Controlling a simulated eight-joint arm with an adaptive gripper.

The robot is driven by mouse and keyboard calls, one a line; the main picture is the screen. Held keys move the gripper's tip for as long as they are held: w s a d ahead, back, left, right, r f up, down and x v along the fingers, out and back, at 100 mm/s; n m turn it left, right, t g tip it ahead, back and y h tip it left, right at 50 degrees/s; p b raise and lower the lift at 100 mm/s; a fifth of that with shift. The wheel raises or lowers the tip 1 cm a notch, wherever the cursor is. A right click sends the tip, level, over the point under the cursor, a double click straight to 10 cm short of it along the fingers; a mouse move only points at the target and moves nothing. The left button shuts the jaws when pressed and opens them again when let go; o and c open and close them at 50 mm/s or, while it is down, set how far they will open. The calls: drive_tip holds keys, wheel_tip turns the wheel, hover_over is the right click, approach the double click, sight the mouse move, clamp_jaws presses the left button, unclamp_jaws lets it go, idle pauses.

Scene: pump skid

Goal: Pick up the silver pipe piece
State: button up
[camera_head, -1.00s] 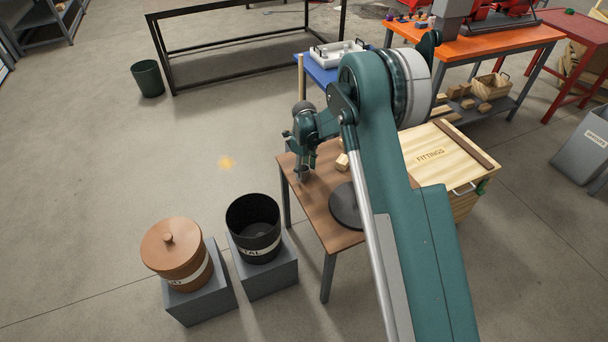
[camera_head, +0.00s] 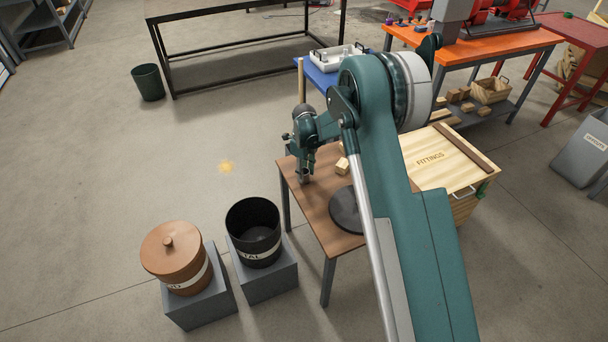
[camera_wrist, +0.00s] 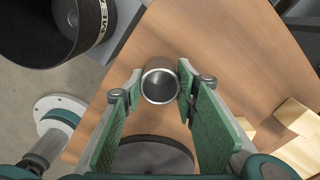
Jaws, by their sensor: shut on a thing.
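The silver pipe piece (camera_wrist: 160,86) shows end-on in the wrist view as a round, hollow metal ring between the green pads of my gripper (camera_wrist: 158,92). The pads press on its left and right sides. In the head view my gripper (camera_head: 304,177) points down over the left part of the brown table (camera_head: 318,203). The pipe is small there and mostly hidden by the fingers. I cannot tell whether it touches the tabletop.
A black open bin (camera_head: 253,232) and a lidded orange-brown pot (camera_head: 174,256) stand on grey blocks left of the table. Pale wooden blocks (camera_head: 342,166) and a dark round disc (camera_head: 346,209) lie on the table. A wooden fittings crate (camera_head: 440,158) stands to the right.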

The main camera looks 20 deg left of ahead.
wheel_tip(320, 180, up, 10)
drive_tip(key=p, duration=0.2)
drive_tip(key=shift+f, duration=0.25)
idle(0.6)
drive_tip(key=s+a+f, duration=0.3)
drive_tip(key=s+a, duration=0.1)
drive_tip(key=s, duration=0.4)
drive_tip(key=s+a+f, duration=0.3)
drive_tip(key=s+a, duration=0.1)
drive_tip(key=s, duration=0.4)
drive_tip(key=s+a+f, duration=0.3)
drive_tip(key=s+a, duration=0.1)
drive_tip(key=s, duration=0.3)
drive_tip(key=shift+s+f, duration=0.25)
drive_tip(key=shift+s, duration=0.15)
drive_tip(key=shift+f, duration=0.15)
drive_tip(key=shift+f+b, duration=0.95)
drive_tip(key=shift+f, duration=1.9)
